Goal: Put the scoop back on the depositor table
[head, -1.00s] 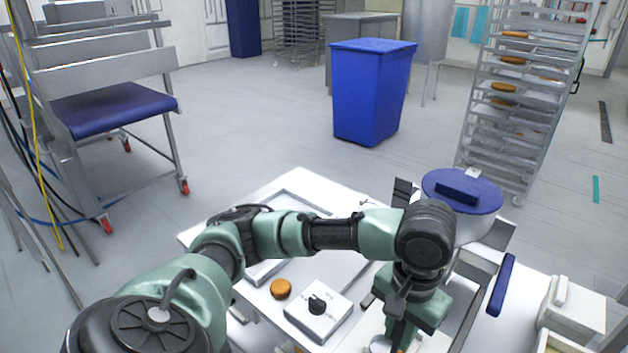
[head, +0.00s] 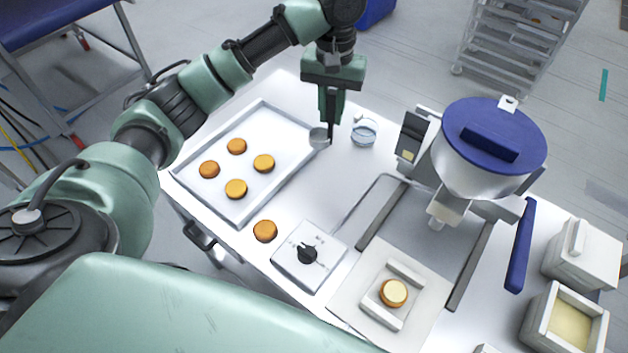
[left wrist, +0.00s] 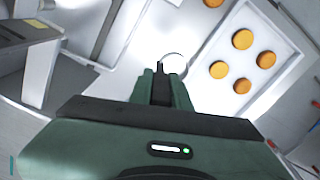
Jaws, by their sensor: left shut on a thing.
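My left gripper (head: 331,112) points down over the back of the depositor table (head: 285,90), right of the tray. It is shut on the scoop's dark handle. The scoop's round grey bowl (head: 319,138) hangs beside the fingertips, by the tray's right corner. In the left wrist view, the bowl (left wrist: 174,63) shows as a pale round shape beyond the gripper (left wrist: 162,84). I cannot tell whether the scoop touches the table. The depositor (head: 472,165), with a blue lid, stands to the right. My right gripper is out of view.
A tray (head: 240,222) with several orange-brown rounds lies left of the gripper. A clear round container (head: 363,133) stands close on its right. A control box (head: 309,257) and a loose round (head: 265,231) are nearer. A filled round (head: 393,293) sits below the depositor.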

